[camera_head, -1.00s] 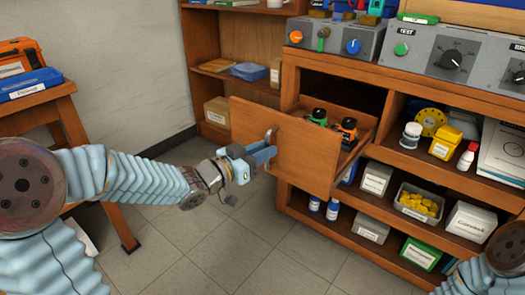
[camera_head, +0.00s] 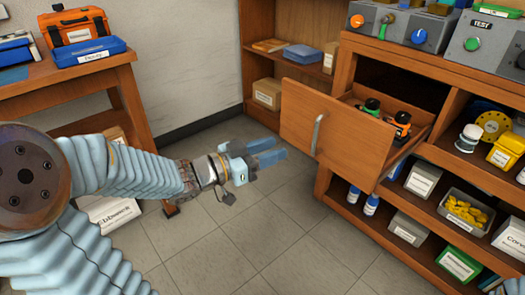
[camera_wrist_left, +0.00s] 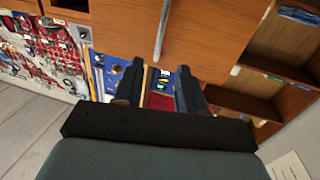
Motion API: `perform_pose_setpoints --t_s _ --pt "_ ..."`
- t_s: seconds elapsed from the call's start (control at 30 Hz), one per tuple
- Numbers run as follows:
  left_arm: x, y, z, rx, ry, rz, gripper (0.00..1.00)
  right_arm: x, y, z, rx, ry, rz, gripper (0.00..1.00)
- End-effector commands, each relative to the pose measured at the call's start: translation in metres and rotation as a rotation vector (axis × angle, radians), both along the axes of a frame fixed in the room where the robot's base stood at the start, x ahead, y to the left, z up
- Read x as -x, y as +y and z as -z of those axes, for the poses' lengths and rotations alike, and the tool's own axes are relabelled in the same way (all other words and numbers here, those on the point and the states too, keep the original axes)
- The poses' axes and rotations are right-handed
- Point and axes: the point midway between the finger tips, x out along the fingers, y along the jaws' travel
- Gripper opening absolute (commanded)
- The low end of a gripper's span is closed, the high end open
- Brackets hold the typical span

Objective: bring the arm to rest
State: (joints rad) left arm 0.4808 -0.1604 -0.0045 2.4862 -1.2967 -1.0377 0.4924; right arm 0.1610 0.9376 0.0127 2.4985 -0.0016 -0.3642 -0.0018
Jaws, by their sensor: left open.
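My left gripper (camera_head: 268,152) is open and empty in the head view, in front of and to the left of the pulled-out drawer (camera_head: 338,130). The drawer's metal handle (camera_head: 317,134) is apart from the fingertips. In the left wrist view the two dark fingers (camera_wrist_left: 154,85) stand apart with nothing between them, and the handle (camera_wrist_left: 162,32) shows beyond them. The drawer is open and holds a green-topped and an orange-topped regulator (camera_head: 401,124). My right gripper is not in view; only a bit of my right arm shows at the bottom right corner.
A side table (camera_head: 83,90) at the left bears an orange case (camera_head: 75,27) and a blue box (camera_head: 89,52). The cabinet shelves at the right hold bottles, boxes and a bin of yellow parts (camera_head: 467,209). Open floor (camera_head: 240,230) lies below my left gripper.

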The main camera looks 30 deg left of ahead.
Motion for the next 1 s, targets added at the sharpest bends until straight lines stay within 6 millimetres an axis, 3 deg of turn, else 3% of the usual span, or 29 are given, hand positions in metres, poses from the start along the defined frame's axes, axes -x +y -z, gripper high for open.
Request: perform_pose_setpoints --t_s 0.2,0.77,0.87,0.97,1.0 --pt "0.017 0.010 0.000 0.001 0.000 -0.001 0.40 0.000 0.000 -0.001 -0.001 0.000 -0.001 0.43" --pt "0.015 0.011 0.003 0.006 0.008 -0.004 0.40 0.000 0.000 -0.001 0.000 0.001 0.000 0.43" --pt "0.001 0.011 0.024 0.039 0.063 -0.035 0.40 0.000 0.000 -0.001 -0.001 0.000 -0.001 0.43" --pt "-0.025 0.006 0.076 0.097 0.205 -0.101 0.40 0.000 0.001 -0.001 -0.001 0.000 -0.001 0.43" --pt "-0.035 0.001 0.106 0.118 0.289 -0.134 0.40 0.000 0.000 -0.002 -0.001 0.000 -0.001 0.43"
